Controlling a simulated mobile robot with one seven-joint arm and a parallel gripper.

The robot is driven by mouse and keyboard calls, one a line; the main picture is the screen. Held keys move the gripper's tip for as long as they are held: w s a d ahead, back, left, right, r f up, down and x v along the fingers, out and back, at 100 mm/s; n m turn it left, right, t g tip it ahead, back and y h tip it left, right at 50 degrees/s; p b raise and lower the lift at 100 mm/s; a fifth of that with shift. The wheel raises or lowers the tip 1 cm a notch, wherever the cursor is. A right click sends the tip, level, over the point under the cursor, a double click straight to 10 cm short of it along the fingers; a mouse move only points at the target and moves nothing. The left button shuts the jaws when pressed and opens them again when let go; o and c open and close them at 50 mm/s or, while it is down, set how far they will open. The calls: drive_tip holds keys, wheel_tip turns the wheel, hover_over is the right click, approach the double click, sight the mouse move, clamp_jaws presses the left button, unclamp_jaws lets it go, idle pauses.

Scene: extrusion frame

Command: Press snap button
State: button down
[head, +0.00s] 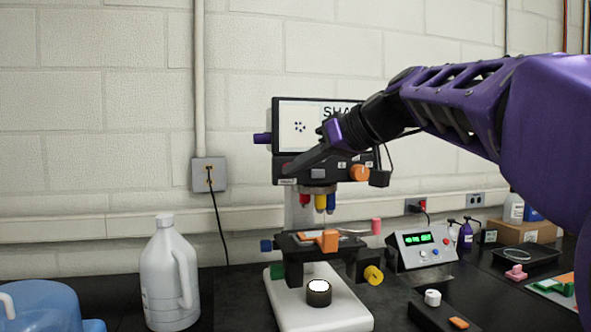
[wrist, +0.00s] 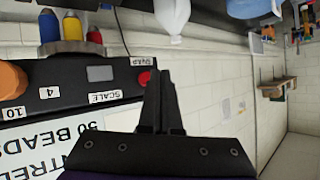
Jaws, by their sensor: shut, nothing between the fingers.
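A microscope-like device with a screen carries a black control panel (wrist: 75,90). A round red button (wrist: 144,77) sits at the panel's end, by a label that seems to read SNAP, in the wrist view. My gripper (wrist: 161,75) is shut and empty, with its dark fingertips beside the red button and partly overlapping its edge. I cannot tell whether they touch it. In the head view my gripper (head: 291,168) is at the left end of the panel and hides the red button. A grey button (wrist: 100,73) by the SCALE label is farther along the panel.
Below the panel are coloured lenses (head: 320,203) and a stage with an orange block (head: 328,240). An orange knob (head: 360,173) is on the panel's right. A white jug (head: 168,275) stands left, and a control box (head: 421,246) right. Space left of the panel is clear.

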drive_tip(key=shift+w+a, duration=0.15)
drive_tip(key=shift+w, duration=0.25)
drive_tip(key=shift+w+a, duration=0.1)
drive_tip(key=shift+w, duration=0.3)
idle(0.5)
drive_tip(key=shift+s, duration=0.1)
drive_tip(key=shift+s+d+b, duration=0.25)
drive_tip(key=shift+s+b, duration=0.1)
drive_tip(key=shift+s, duration=0.35)
